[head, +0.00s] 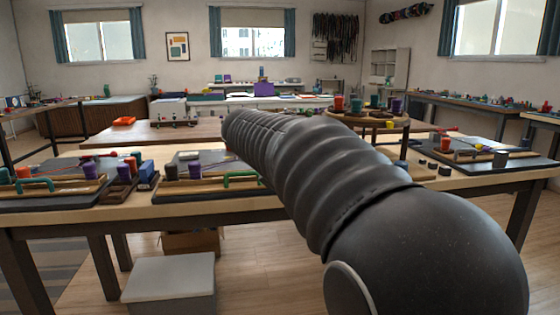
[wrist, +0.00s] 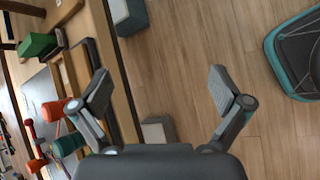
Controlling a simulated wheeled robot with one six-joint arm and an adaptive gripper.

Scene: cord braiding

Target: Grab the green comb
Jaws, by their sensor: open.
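Two green bracket-like pieces show in the head view, one on the left braiding board (head: 36,184) and one on the middle board (head: 242,181). I cannot tell whether either is the green comb. My arm covers part of the middle board's right side. In the wrist view a green block (wrist: 38,46) lies at the upper left on the worktable, and I cannot make out comb teeth on it. My gripper (wrist: 160,90) is open and empty, with bare floor between its fingers. The green block is left of the left finger, apart from it. The head view does not show my gripper.
The worktable's edge (wrist: 118,75) runs close by the left finger. Orange and teal spools (wrist: 68,144) stand at the left. A pale box (head: 170,280) stands on the floor before the table. A teal-rimmed bin (wrist: 275,60) is at the right over open floor.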

